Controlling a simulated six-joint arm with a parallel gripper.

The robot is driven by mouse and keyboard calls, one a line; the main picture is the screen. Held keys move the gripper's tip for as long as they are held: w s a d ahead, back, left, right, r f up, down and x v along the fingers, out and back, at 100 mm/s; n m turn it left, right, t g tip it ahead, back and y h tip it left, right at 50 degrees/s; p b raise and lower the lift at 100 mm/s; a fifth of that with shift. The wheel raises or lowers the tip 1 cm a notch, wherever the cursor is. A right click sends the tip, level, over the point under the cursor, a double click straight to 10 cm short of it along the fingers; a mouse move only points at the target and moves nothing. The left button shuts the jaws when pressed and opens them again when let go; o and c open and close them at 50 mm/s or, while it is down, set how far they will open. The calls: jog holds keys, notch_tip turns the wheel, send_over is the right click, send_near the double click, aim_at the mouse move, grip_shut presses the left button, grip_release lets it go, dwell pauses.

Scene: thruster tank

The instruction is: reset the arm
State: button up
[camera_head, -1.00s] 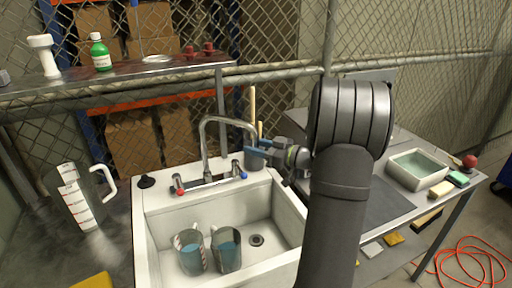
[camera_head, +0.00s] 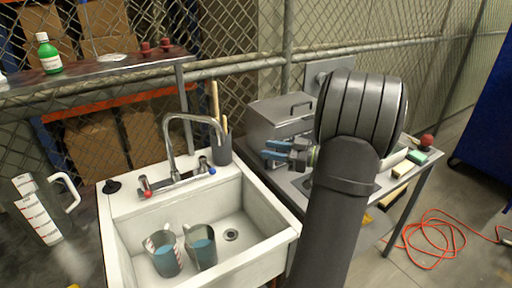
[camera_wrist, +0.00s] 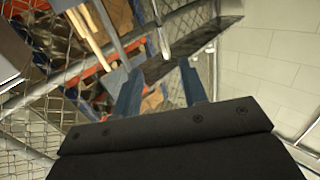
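My gripper (camera_head: 276,151) has blue fingers and is held in the air right of the sink, in front of a grey metal box. It points left toward the faucet. In the wrist view, the two blue fingers (camera_wrist: 160,84) stand apart with nothing between them. My dark grey arm rises at the centre right of the head view and hides part of the counter behind it.
The white sink (camera_head: 115,235) holds two cups (camera_head: 165,256) with blue liquid. A faucet (camera_head: 170,140) and a dark holder (camera_head: 222,150) with sticks stand behind it. The grey box (camera_head: 275,120) is close behind my gripper. A measuring jug (camera_head: 38,212) stands left.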

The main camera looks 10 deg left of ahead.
aim_at(222, 147)
jog(key=shift+d, duration=0.6)
jog(key=a, duration=1.1)
jog(key=w+a, duration=0.1)
jog(key=a, duration=0.5)
jog(key=shift+a, duration=0.25)
dwell(0.6)
jog(key=s+d, duration=0.1)
jog(key=d, duration=1.6)
jog(key=shift+d, duration=0.25)
